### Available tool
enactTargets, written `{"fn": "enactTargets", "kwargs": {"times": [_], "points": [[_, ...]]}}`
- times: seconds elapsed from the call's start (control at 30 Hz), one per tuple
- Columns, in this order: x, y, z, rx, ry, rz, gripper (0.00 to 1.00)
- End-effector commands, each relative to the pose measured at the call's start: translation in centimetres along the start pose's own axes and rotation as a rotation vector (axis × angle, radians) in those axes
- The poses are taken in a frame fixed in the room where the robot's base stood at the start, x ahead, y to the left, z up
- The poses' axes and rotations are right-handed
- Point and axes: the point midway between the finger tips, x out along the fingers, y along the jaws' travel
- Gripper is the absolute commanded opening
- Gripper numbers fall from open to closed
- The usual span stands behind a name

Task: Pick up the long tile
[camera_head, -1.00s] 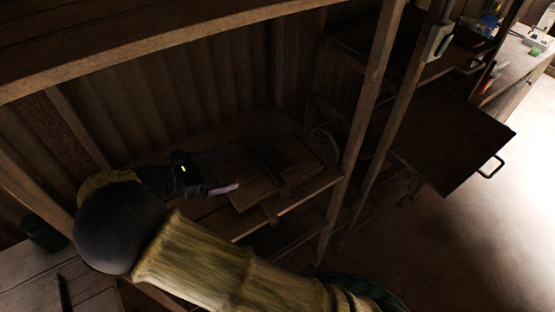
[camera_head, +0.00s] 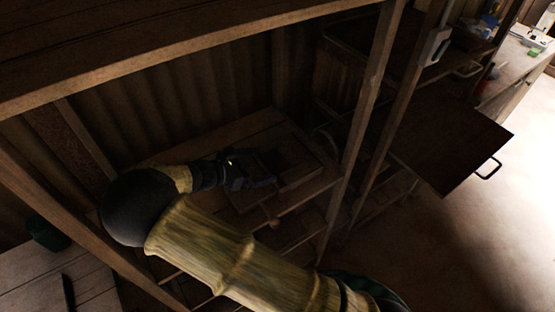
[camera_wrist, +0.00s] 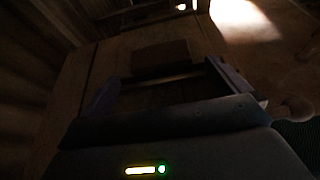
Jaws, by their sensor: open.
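A brown rectangular block, which looks like the long tile (camera_wrist: 162,54), lies on the wooden bench in the wrist view, just beyond my fingertips. My gripper (camera_wrist: 163,74) is open, with one finger left and one right of the space before the block. Nothing is visibly held. In the head view my gripper (camera_head: 266,170) is low over the wooden press board on the bench. The dark block there is partly hidden by my gripper and hard to make out. I cannot tell whether the fingers touch anything.
Wooden posts (camera_head: 362,120) stand right of the bench, and a beam (camera_head: 180,55) crosses above. A dark panel with a handle (camera_head: 450,140) juts out at right.

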Motion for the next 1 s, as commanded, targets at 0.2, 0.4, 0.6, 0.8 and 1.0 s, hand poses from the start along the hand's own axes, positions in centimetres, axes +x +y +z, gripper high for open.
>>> {"fn": "enactTargets", "kwargs": {"times": [0.2, 0.4, 0.6, 0.8, 1.0], "points": [[0.1, 0.0, 0.0, 0.0, 0.0, 0.001, 1.0], [0.8, 0.0, 0.1, -0.001, -0.001, -0.001, 1.0], [3.7, 0.1, 0.3, -0.002, -0.003, -0.003, 1.0], [5.3, 0.1, 0.1, 0.0, 0.001, 0.0, 1.0], [5.3, 0.1, 0.1, 0.0, 0.001, 0.001, 1.0]]}}
